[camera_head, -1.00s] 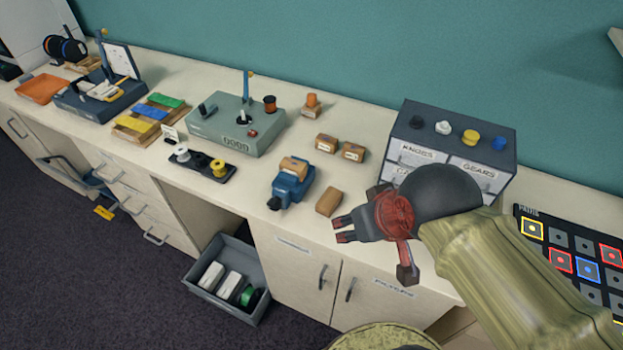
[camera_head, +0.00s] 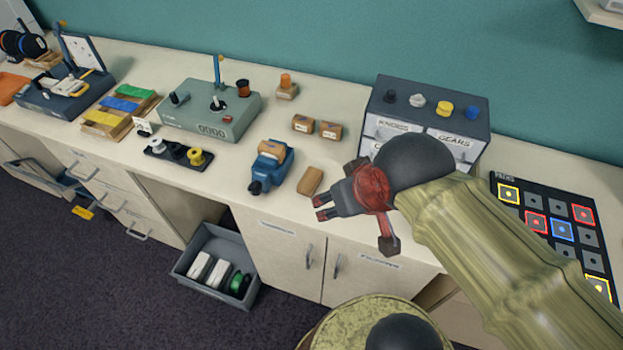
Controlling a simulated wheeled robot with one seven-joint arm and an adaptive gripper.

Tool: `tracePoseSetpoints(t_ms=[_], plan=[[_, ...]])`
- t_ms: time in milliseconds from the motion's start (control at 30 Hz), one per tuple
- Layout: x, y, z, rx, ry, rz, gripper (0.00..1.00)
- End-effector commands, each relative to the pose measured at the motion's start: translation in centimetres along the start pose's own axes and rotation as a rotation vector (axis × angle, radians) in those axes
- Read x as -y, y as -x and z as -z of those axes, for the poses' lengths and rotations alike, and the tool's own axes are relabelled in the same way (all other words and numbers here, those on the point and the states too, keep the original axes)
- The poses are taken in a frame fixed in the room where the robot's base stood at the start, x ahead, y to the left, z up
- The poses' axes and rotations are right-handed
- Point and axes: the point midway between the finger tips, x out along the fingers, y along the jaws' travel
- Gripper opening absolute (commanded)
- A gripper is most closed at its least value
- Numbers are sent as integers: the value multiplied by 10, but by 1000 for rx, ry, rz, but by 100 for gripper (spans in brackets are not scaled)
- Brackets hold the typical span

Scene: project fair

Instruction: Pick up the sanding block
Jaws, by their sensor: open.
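A plain tan-brown block (camera_head: 310,180), which looks like the sanding block, lies on the pale counter near its front edge, just right of the blue vise. My gripper (camera_head: 321,208) is open and empty. In the picture its fingertips point left and show just below the block, close to the counter's front edge. No contact shows, and I cannot tell the height of the fingers over the counter. The block is not covered by the gripper.
The blue vise (camera_head: 268,168) holds a wooden piece. Two small labelled blocks (camera_head: 303,124) (camera_head: 330,129) lie behind. A drawer cabinet (camera_head: 428,112) stands behind my gripper. A button panel (camera_head: 552,228) is at right. An open grey drawer (camera_head: 217,268) sticks out below.

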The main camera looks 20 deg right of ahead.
Motion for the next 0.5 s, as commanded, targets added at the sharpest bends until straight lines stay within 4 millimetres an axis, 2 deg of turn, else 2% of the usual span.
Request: tracePoseSetpoints(t_ms=[133,267,500], plan=[[-1,3,4,47,-4,-2,60],[-3,-10,8,159,-10,-4,67],[-7,-40,33,339,-2,-4,81]])
